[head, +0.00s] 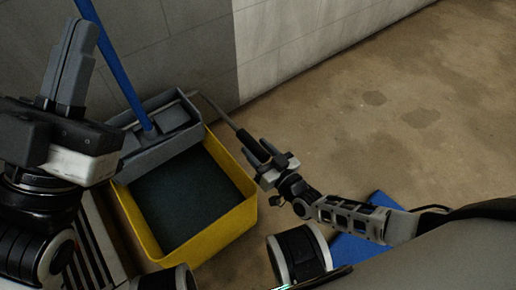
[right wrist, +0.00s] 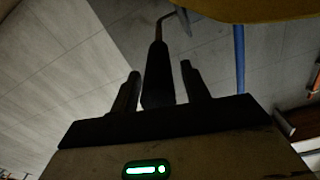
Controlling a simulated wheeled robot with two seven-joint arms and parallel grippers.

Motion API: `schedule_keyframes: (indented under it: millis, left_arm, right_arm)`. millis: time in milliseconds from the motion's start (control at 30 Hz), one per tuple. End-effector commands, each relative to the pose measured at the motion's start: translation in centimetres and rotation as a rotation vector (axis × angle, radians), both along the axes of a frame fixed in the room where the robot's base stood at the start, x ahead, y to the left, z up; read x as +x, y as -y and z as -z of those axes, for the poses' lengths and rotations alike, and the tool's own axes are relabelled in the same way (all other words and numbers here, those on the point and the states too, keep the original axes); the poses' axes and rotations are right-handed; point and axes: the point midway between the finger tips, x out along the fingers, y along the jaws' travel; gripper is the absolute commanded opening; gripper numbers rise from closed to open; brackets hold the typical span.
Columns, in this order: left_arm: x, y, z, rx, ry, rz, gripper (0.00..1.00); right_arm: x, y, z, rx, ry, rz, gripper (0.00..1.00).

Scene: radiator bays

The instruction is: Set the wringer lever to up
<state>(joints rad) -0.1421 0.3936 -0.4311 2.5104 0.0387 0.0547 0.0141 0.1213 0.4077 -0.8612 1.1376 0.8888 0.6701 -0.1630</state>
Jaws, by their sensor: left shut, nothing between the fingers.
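The wringer (head: 165,145) is a grey frame on the far side of a yellow bucket (head: 230,222) that holds dark water (head: 180,195). Its lever, a thin bent rod with a black grip (head: 248,143), runs from the wringer's right end toward me; whether it counts as up or down I cannot tell. My right gripper (head: 268,153) is at the grip. In the right wrist view the grip (right wrist: 158,75) stands between the two fingers, with a visible gap on at least the right side. My left gripper (head: 72,62) is shut and empty, in the air left of the wringer.
A blue mop handle (head: 115,62) rises from the wringer, close to my left gripper. A grey block wall (head: 170,50) stands behind the bucket. A flat blue object (head: 355,248) lies under my right arm. The floor (head: 390,110) at the right is clear.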

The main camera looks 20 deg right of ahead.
Motion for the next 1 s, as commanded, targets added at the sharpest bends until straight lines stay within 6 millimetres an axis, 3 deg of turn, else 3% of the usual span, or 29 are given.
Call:
schedule_keyframes:
  millis: [33, 133, 167, 1000]
  left_arm:
    - [0.0, 0.0, 0.0, 0.001, -0.001, 0.001, 0.00]
    - [0.0, 0.0, 0.0, 0.001, -0.002, 0.001, 0.00]
    - [0.0, 0.0, 0.1, 0.001, -0.002, 0.001, 0.00]
    - [0.8, -0.1, 1.0, -0.017, -0.124, 0.007, 0.00]
  right_arm:
    - [0.0, 0.0, 0.0, 0.000, 0.000, 0.000, 0.31]
    - [0.0, 0.0, 0.0, 0.001, 0.000, 0.000, 0.03]
    - [0.0, 0.0, 0.0, 0.001, 0.000, 0.000, 0.00]
    - [-0.2, 0.2, -0.6, -0.001, -0.013, 0.006, 0.00]
